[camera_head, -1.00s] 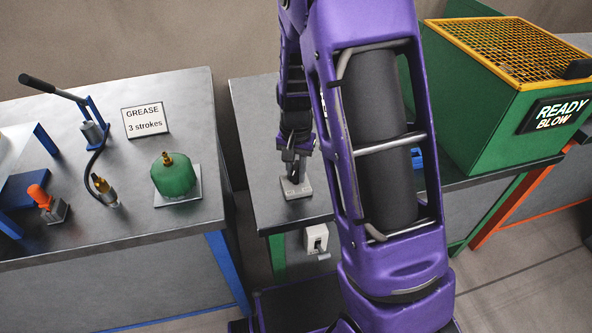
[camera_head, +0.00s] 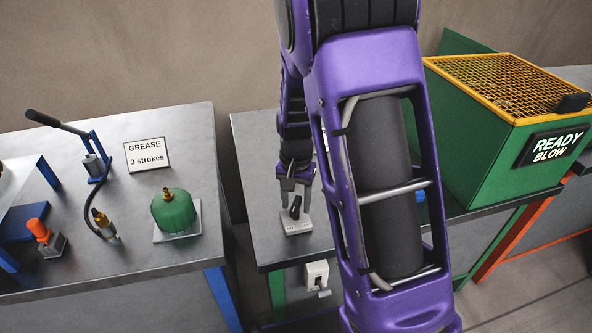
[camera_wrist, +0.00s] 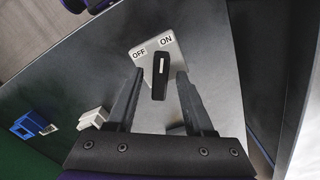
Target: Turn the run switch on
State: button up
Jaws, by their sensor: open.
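The run switch (camera_head: 298,226) is a small light grey block on the dark middle table, with a black lever (camera_head: 295,208) standing up from it. In the wrist view the switch plate (camera_wrist: 181,50) carries the labels OFF on the left and ON on the right. The black lever (camera_wrist: 160,82), with a white mark, lies between them; its exact tilt is hard to tell. My gripper (camera_head: 296,201) is open and points down at the switch. In the wrist view its fingers (camera_wrist: 160,74) stand on either side of the lever, with visible gaps on both sides.
A left table holds a GREASE sign (camera_head: 147,155), a green tank (camera_head: 176,212) and a lever pump (camera_head: 92,165). A grey box (camera_head: 316,275) hangs on the middle table's front.

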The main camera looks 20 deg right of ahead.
aim_at(296, 203)
notch_tip(296, 203, up, 16)
jog(key=p, duration=0.2)
jog(key=shift+f, duration=0.25)
